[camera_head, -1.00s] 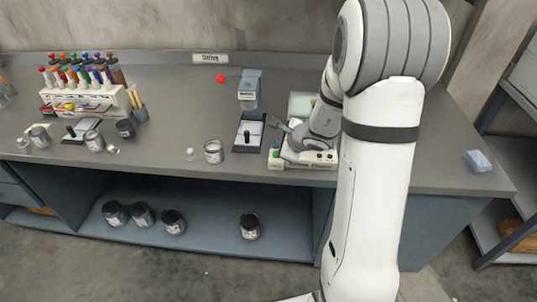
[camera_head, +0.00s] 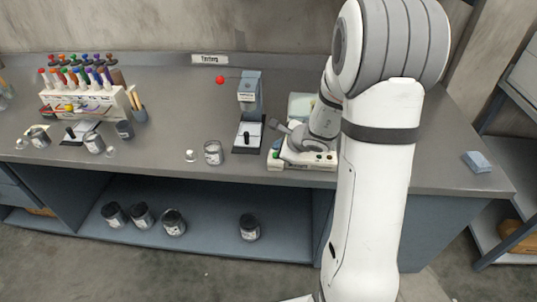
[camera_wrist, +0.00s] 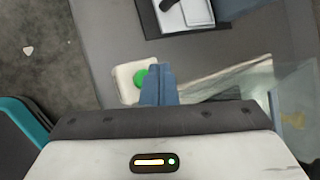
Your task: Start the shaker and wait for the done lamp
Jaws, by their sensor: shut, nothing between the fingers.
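The shaker (camera_head: 327,166) is a low, pale unit on the bench, partly hidden behind my arm. Its front panel carries small dark, red and green spots; I cannot tell whether a lamp is lit. A green button (camera_wrist: 139,78) on a pale block shows in the wrist view, and a small green spot is at the shaker's left end in the head view (camera_head: 277,155). My gripper (camera_wrist: 158,75) is shut and empty, its blue fingertips right beside the button, overlapping its right edge in the picture. I cannot tell whether they touch it.
A grey stand device (camera_head: 249,95) is left of the shaker, with an open can (camera_head: 213,153) further left. A colourful bottle rack (camera_head: 88,100) stands at the far left. Several dark cans (camera_head: 173,222) sit on the lower shelf. A blue block (camera_head: 477,162) lies on the right.

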